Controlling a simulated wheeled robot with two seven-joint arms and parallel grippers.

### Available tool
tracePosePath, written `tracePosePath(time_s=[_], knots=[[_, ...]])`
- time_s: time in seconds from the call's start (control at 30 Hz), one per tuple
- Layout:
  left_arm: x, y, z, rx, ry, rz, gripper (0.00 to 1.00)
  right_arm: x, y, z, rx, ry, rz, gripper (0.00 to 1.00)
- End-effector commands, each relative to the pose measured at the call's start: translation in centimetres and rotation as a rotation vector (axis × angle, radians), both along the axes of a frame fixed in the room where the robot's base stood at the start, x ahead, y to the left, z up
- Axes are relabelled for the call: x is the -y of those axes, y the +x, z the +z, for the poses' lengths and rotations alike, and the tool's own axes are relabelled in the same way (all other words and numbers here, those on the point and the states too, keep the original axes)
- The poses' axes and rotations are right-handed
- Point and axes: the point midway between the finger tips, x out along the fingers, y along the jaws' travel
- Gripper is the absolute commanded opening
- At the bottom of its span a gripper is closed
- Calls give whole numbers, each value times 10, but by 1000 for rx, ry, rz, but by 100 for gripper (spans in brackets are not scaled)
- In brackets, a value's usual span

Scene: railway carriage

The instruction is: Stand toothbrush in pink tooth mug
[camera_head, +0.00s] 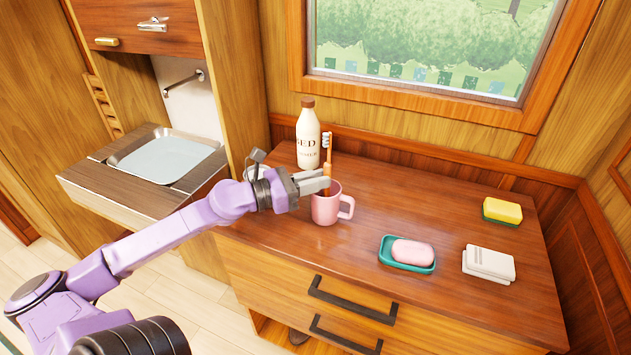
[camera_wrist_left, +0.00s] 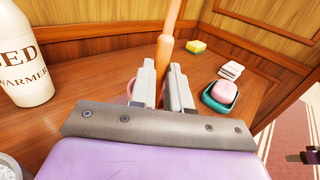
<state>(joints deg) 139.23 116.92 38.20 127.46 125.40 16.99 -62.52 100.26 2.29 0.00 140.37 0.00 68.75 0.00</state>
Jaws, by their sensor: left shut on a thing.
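The orange toothbrush (camera_head: 327,158) stands upright with its white bristles at the top. My left gripper (camera_head: 325,182) is shut on its handle, just above the pink tooth mug (camera_head: 325,209). The toothbrush's lower end appears to be at or inside the mug's mouth; the gripper partly hides this. In the left wrist view the orange handle (camera_wrist_left: 168,45) rises between the two grey fingers (camera_wrist_left: 163,88), and only a sliver of pink mug shows behind them.
A cream bottle (camera_head: 308,138) stands behind the gripper. A teal dish (camera_head: 396,264) with pink soap (camera_head: 412,252), folded white cloths (camera_head: 488,264) and a yellow sponge (camera_head: 502,211) lie to the right. The wooden top between mug and sponge is clear.

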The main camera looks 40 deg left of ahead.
Motion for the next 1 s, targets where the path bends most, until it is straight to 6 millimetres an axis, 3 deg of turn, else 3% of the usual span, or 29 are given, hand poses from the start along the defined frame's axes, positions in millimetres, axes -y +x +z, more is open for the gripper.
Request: tracePosePath(time_s=[0.1, 0.37, 0.4, 0.47, 0.5, 0.8, 1.0], knots=[[0, 0, -8, 1, 2, 0, 0, 0, 0, -9, 0, 0, 0, 47], [0, 0, -7, 1, 1, 0, 0, 0, 0, -8, 0, 0, 0, 47], [0, 0, -7, 1, 1, 0, 23, 0, 0, -8, 0, 0, 0, 47], [0, 0, -7, 1, 1, 0, 43, 0, 0, -8, 0, 0, 0, 47], [0, 0, -7, 1, 1, 0, 46, 0, 0, -8, 0, 0, 0, 47], [-2, -2, -7, 1, -1, 1, 46, 0, 0, -9, 0, 0, 0, 47], [-21, -32, -11, 2, -5, 6, 46, 0, 0, -20, 0, 0, 0, 47]])
